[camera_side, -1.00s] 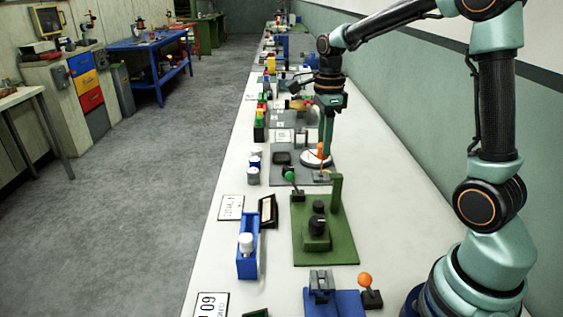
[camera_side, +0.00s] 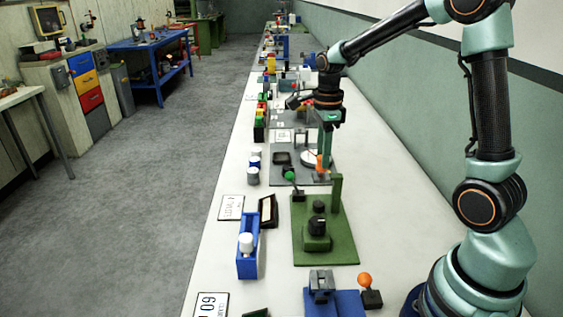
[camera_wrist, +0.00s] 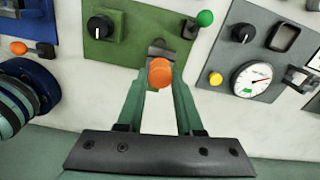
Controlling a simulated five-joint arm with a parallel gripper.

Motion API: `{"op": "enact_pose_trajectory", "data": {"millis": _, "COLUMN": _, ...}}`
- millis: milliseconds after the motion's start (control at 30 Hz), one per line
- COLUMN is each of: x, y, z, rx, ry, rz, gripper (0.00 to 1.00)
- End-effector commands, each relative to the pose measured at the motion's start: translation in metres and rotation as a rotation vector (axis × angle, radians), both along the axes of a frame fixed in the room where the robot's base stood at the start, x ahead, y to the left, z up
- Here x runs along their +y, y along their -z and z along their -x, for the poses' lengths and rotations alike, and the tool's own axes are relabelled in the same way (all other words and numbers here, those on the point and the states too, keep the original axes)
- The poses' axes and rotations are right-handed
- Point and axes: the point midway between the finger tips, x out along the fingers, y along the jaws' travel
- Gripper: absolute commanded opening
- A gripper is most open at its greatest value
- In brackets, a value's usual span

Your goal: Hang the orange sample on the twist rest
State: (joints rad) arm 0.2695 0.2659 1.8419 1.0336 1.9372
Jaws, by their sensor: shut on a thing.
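The orange sample (camera_wrist: 160,72) is a rounded orange piece between the tips of my gripper (camera_wrist: 159,82) in the wrist view. A small grey part (camera_wrist: 160,50) shows just beyond it; I cannot tell what it belongs to. In the side view my gripper (camera_side: 323,158) points down, with orange (camera_side: 320,165) showing at its tips. A green board (camera_side: 308,250) carries a black knob (camera_side: 318,208) and an upright green post (camera_side: 337,194). I cannot tell for sure which part is the twist rest. The gripper appears behind the post in the side view; any contact is unclear.
A green ball lever (camera_side: 289,175) stands close to the board's far edge. A grey panel with a gauge (camera_wrist: 250,78) and a yellow button (camera_wrist: 215,79) lies to the right in the wrist view. An orange ball lever (camera_side: 365,280) stands nearer the side camera.

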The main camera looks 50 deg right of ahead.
Motion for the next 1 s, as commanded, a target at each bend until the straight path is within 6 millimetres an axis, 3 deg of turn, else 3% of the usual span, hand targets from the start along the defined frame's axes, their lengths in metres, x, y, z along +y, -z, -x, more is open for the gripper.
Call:
{"op": "enact_pose_trajectory", "data": {"millis": 467, "x": 0.0, "y": 0.017, "z": 0.0, "rx": 0.001, "ry": 0.0, "rz": -0.001, "gripper": 0.0}}
{"op": "enact_pose_trajectory", "data": {"millis": 500, "x": 0.0, "y": 0.017, "z": 0.0, "rx": 0.001, "ry": 0.0, "rz": -0.001, "gripper": 0.39}}
{"op": "enact_pose_trajectory", "data": {"millis": 600, "x": 0.0, "y": 0.017, "z": 0.0, "rx": 0.0, "ry": 0.0, "rz": 0.0, "gripper": 0.7}}
{"op": "enact_pose_trajectory", "data": {"millis": 1000, "x": 0.0, "y": 0.01, "z": -0.001, "rx": -0.002, "ry": 0.0, "rz": 0.0, "gripper": 0.7}}
